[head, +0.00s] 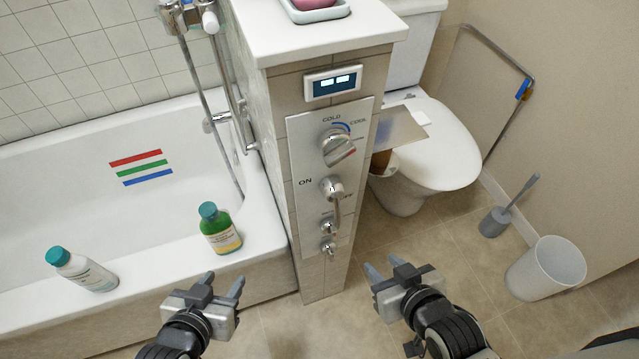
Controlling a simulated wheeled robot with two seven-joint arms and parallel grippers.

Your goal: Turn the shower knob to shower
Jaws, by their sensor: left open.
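A grey control panel (299,146) is fixed upright to the end of the tiled half wall. At its top is a large round temperature knob (338,149) marked COLD and COOL. Below it is a lever knob (332,187) marked ON at its left, its handle hanging down. Two small chrome knobs, an upper one (327,226) and a lower one (327,248), sit near the bottom. No shower label is readable. My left gripper (224,278) is open and empty, left of and below the panel. My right gripper (381,263) looks open and empty, right of and below it.
A digital display (333,82) is above the panel. A green bottle (219,230) and a white bottle (82,270) stand on the bathtub rim (150,277). The toilet (440,150), brush holder (494,222) and bin (545,270) are at right. The floor between my grippers is clear.

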